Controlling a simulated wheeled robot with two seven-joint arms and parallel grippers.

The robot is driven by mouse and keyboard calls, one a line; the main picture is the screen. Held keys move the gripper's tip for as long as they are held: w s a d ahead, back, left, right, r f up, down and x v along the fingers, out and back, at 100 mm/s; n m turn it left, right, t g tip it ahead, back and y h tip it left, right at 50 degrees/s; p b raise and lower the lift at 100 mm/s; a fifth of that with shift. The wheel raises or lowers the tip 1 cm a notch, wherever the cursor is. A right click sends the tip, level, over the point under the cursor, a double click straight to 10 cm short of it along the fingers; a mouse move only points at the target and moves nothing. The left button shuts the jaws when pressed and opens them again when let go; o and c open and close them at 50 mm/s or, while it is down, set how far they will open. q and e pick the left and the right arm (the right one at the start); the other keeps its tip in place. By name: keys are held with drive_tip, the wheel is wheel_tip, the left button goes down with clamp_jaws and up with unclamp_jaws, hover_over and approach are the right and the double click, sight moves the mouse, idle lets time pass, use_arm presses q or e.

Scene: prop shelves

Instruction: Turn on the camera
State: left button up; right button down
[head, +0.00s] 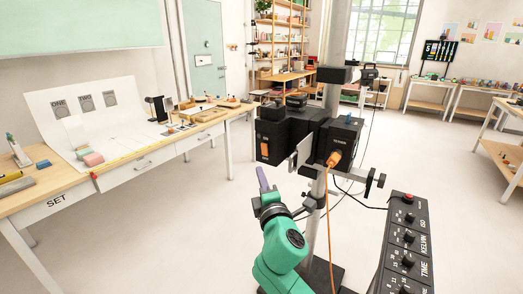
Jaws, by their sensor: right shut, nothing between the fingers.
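The camera (292,127) is a bulky black body mounted on a grey vertical pole, in the middle of the head view. An orange part (264,149) shows low on its left block. An orange plug with a cable (334,159) sits on the face of its right block. My right gripper (262,180) is at the end of a green arm, below and left of the camera. Its purple finger points up, and it is shut and empty. It appears apart from the camera, though the depth is hard to judge. My left gripper is out of view.
A black control panel (404,240) with several knobs and a red button stands at the lower right. Orange and black cables hang below the camera. A wooden table (60,199) with a white backdrop stands at the left. Open floor lies between table and pole.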

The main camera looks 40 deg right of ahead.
sight(262, 151)
drive_tip(key=w+d+p, duration=0.1)
drive_tip(key=w+d, duration=0.1)
drive_tip(key=w, duration=0.1)
drive_tip(key=w+d+r+p, duration=0.1)
drive_tip(key=w+d, duration=0.1)
drive_tip(key=d, duration=0.1)
drive_tip(key=w+d+p, duration=0.1)
drive_tip(key=w+d, duration=0.2)
drive_tip(key=shift+w+r+p, duration=0.3)
drive_tip(key=shift+w, duration=0.05)
drive_tip(key=shift+w+d+r, duration=0.1)
drive_tip(key=shift+d+r, duration=0.1)
drive_tip(key=shift+d, duration=0.05)
